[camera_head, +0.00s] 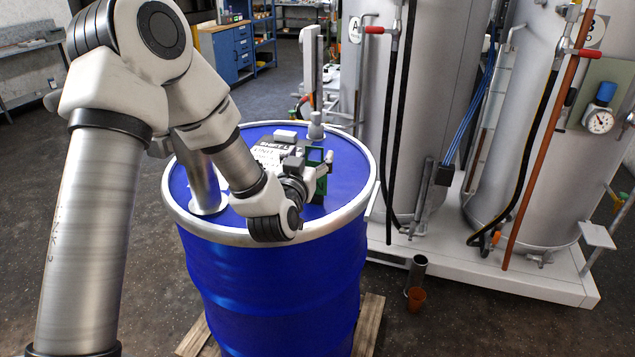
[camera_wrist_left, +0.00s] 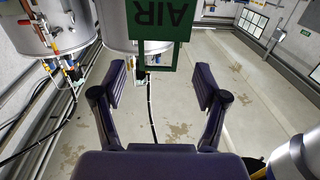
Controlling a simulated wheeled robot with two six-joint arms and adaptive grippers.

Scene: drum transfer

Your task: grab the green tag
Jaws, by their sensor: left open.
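The green tag (camera_wrist_left: 157,20) shows at the top of the left wrist view, with the dark upside-down letters "AIR" and an open frame-like lower part. It sits ahead of my left gripper (camera_wrist_left: 158,82), whose two fingers are spread with nothing between them. In the head view the tag shows as a small green patch (camera_head: 321,187) over the blue drum's lid, partly hidden by my left gripper (camera_head: 308,170). Whether the tag touches the drum or anything else is hidden. My right gripper is in neither view.
The blue drum (camera_head: 275,290) with a metal rim stands on a wooden pallet (camera_head: 369,325). Large grey tanks (camera_head: 430,100) with hoses and a gauge (camera_head: 599,121) stand to the right. Blue cabinets (camera_head: 231,50) are at the back.

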